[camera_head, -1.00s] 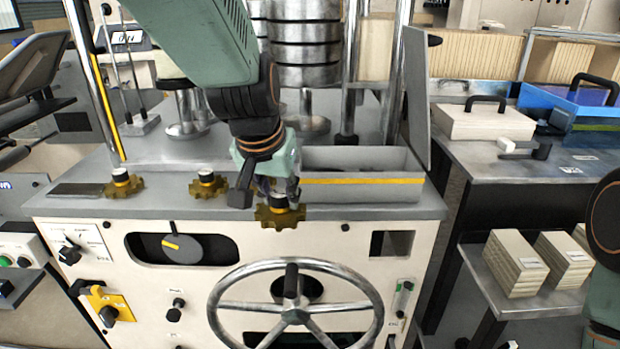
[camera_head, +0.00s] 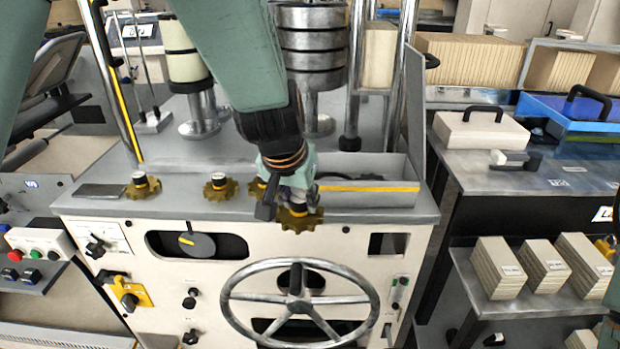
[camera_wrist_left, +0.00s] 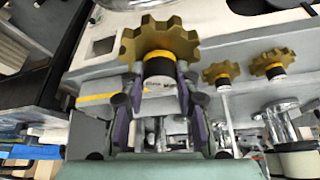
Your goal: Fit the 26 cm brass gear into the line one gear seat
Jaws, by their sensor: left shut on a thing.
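A brass gear (camera_head: 298,219) with a dark hub is in my left gripper (camera_head: 298,196), at the front edge of the machine's grey top. In the left wrist view the gripper (camera_wrist_left: 158,95) is shut on the hub with the yellow band, and the toothed brass gear (camera_wrist_left: 160,40) sticks out beyond the fingertips. Which gear is the 26 cm one I cannot tell from size labels. The line one gear seat cannot be made out.
Other brass gears stand along the top's front: one at the left (camera_head: 142,187), one in the middle (camera_head: 222,188), and one partly hidden by my gripper (camera_head: 257,188). A grey tray (camera_head: 370,190) with a yellow stripe lies right of it. A handwheel (camera_head: 300,302) is below.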

